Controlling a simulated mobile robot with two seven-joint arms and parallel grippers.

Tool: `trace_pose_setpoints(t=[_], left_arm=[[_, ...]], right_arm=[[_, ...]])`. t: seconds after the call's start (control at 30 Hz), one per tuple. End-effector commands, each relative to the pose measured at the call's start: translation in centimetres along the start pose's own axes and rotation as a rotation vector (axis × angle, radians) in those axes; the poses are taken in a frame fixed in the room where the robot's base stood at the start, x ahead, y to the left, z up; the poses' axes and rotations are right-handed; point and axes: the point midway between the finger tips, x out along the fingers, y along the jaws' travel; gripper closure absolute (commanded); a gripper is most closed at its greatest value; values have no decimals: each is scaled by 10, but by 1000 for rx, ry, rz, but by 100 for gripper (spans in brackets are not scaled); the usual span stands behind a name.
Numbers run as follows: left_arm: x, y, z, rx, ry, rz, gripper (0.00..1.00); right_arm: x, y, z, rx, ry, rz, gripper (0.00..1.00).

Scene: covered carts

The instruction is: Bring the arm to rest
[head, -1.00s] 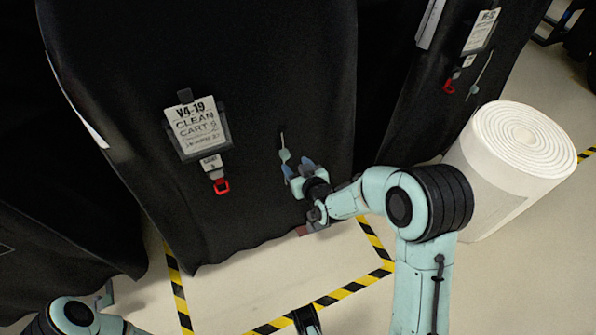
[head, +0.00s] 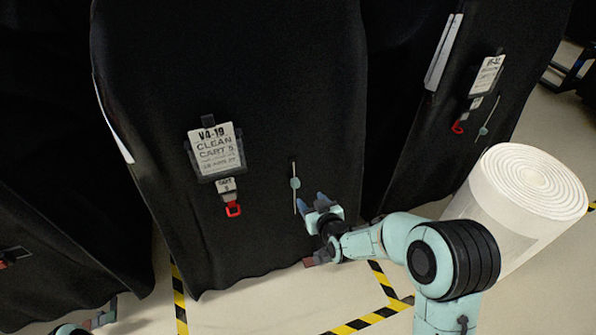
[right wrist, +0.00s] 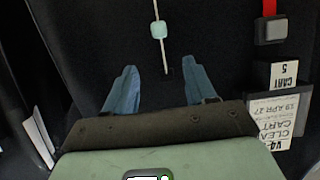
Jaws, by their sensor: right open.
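My right arm reaches in from the lower right in the head view. My right gripper (head: 316,203) is in front of the black covered cart (head: 280,90), just below and right of a small pale tag on a thin strip (head: 295,183). In the right wrist view the two blue fingers of the right gripper (right wrist: 160,88) are apart with nothing between them. The pale tag (right wrist: 158,30) hangs beyond the fingertips there. Of my left arm (head: 98,318) only a small part shows at the lower left of the head view; its fingers cannot be made out.
A clean-cart sign (head: 216,150) and a red clip (head: 233,209) hang on the cart's cover. Another covered cart (head: 420,130) stands to the right. A large white roll (head: 510,205) stands beside my right arm. Yellow-black tape (head: 375,318) marks the pale floor.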

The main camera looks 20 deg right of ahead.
Motion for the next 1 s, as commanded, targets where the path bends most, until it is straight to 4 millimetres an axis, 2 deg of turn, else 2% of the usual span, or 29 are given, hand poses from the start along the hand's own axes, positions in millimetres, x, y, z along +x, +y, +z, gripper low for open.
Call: trace_pose_setpoints(t=[0.17,0.27,0.37,0.47,0.53,0.6,0.67,0.7,0.77,0.83,0.9,0.97,1.0], left_arm=[[0,0,0,0,0,0,57],[0,0,0,0,0,0,57],[0,0,0,0,0,0,57],[0,0,0,0,0,0,57],[0,0,0,0,0,0,57],[0,0,0,0,0,0,57],[0,0,0,0,0,0,57],[0,0,0,0,0,0,57],[0,0,0,0,0,0,57],[0,0,0,0,0,0,57],[0,0,0,0,0,0,57],[0,0,0,0,0,0,57],[-26,8,4,1,-3,0,57]], right_arm=[[0,0,2,1,-5,0,45],[0,-2,22,10,-49,-4,45],[-2,-6,70,39,-159,-10,45],[-15,-14,141,89,-326,-17,45],[-31,-21,193,135,-454,-22,45],[-53,-29,242,186,-583,-24,45],[-75,-38,282,234,-694,-28,45],[-93,-45,307,267,-771,-31,45],[-122,-56,341,323,-885,-32,45],[-161,-72,376,391,-1022,-37,45],[-203,-91,404,468,-1160,-45,45],[-241,-109,422,539,-1281,-52,45],[-242,-105,393,523,-1257,-51,45]])
